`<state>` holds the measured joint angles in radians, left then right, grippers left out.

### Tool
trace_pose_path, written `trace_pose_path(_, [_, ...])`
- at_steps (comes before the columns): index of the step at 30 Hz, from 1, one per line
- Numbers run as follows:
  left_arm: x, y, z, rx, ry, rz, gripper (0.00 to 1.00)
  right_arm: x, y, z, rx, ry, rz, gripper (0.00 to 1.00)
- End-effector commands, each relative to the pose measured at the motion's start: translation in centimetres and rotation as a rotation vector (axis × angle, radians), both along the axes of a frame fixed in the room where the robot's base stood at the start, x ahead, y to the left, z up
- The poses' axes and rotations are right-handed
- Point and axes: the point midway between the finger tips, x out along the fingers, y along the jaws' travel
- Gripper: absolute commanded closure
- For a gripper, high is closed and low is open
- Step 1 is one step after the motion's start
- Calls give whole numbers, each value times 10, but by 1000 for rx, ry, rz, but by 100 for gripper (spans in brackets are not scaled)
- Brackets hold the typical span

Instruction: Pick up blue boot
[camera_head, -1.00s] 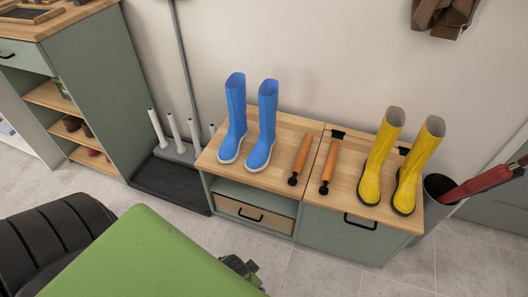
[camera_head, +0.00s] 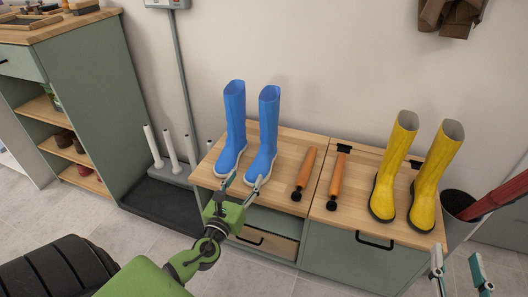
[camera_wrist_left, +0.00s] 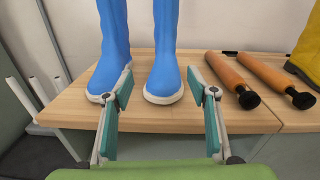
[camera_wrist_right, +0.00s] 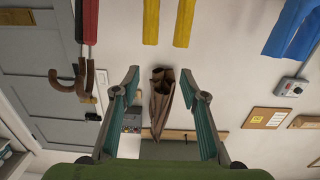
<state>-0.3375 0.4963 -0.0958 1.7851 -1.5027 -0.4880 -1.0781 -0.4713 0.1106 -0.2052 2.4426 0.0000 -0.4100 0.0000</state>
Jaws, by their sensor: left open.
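Two blue boots stand upright side by side on the wooden bench top: the left boot (camera_head: 233,128) and the right boot (camera_head: 265,135). In the left wrist view they are the left boot (camera_wrist_left: 113,45) and the right boot (camera_wrist_left: 165,50), with white soles. My left gripper (camera_head: 243,181) is open and empty at the bench's front edge, its fingers pointing at the boots. In the left wrist view the right boot's toe lies between and beyond the fingertips (camera_wrist_left: 160,82). My right gripper (camera_head: 457,262) is open and empty at the lower right, in front of the bench.
Two orange-handled tools (camera_head: 304,174) lie right of the boots on the bench (camera_head: 320,205). Yellow boots (camera_head: 395,160) stand further right. A bin with red umbrellas (camera_head: 495,195) is at the right edge. White boot pegs (camera_head: 171,150) stand left of the bench.

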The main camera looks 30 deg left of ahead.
Motion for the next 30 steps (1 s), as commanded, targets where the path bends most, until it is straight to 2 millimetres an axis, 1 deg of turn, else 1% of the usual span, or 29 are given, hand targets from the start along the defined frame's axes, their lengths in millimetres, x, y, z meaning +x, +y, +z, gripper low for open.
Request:
trace_pose_path(2, [4,-1,-2,64,16,-23,47,0,1,7,7,-27,2,60])
trace_pose_path(5, [14,0,-2,87,20,-32,47,1,2,11,12,-46,3,60])
trace_pose_path(8, [30,4,-2,84,18,-30,47,1,2,15,16,-64,4,60])
trace_pose_path(12, [56,10,-2,80,17,-29,47,1,4,25,30,-113,7,60])
trace_pose_path(15, [71,14,-3,81,19,-29,47,0,5,34,41,-154,10,60])
trace_pose_path(18, [82,16,-3,79,20,-29,47,-1,5,41,48,-186,12,60])
trace_pose_path(25, [95,18,-3,78,19,-29,47,-2,6,51,60,-229,14,60])
trace_pose_path(30, [120,20,-3,77,18,-28,47,-7,7,71,88,-329,20,60])
